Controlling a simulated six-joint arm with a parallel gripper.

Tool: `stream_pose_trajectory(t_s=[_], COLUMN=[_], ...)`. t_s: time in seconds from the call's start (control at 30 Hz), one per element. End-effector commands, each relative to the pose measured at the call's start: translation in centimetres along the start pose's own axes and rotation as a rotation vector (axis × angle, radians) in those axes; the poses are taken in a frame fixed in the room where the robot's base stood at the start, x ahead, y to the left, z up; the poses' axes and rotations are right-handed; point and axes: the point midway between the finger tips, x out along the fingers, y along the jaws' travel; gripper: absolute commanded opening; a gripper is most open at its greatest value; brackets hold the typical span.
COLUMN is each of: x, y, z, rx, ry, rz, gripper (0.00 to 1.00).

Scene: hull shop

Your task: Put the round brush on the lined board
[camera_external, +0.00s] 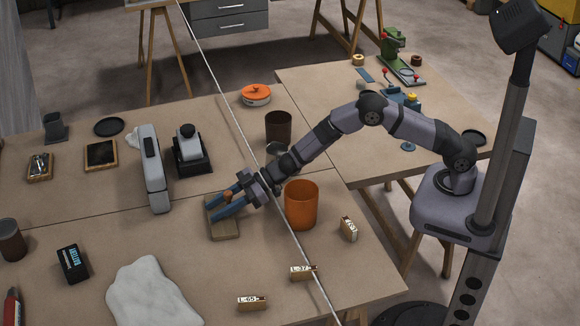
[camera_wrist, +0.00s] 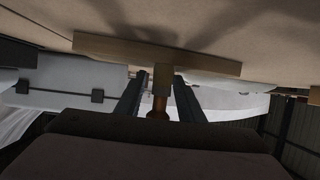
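The round brush shows in the wrist view as a short upright piece with a pale block and a copper-brown stem (camera_wrist: 159,104). In the external view only its brown top (camera_external: 228,196) shows, between my fingers. The wooden board (camera_external: 224,230) lies flat under my gripper; its edge shows in the wrist view (camera_wrist: 110,48). The brush appears to stand on the board; the exact contact is hard to see. My gripper (camera_external: 222,204) reaches in low and level, its blue fingers open on either side of the brush with narrow gaps. Any lines on the board are not discernible.
An orange cup (camera_external: 301,205) stands close to the right of my gripper. A brown cup (camera_external: 278,129) is behind my arm.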

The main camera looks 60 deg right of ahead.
Motion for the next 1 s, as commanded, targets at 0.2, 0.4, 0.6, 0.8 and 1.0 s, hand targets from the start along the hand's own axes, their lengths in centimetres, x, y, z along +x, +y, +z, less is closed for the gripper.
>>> stream_pose_trajectory(t_s=[0.2,0.4,0.6,0.8,1.0], x=[-0.3,-1.9,-3.9,-5.0,-5.7], y=[0.0,0.1,0.0,0.0,0.0], z=[-0.3,-0.3,-2.2,-4.9,-6.5], rx=[0.000,0.000,-0.004,-0.003,0.000], ry=[-0.001,-0.001,0.004,0.001,0.001], rz=[0.000,0.001,0.000,0.000,0.000], gripper=[0.35,0.35,0.35,0.35,0.35])
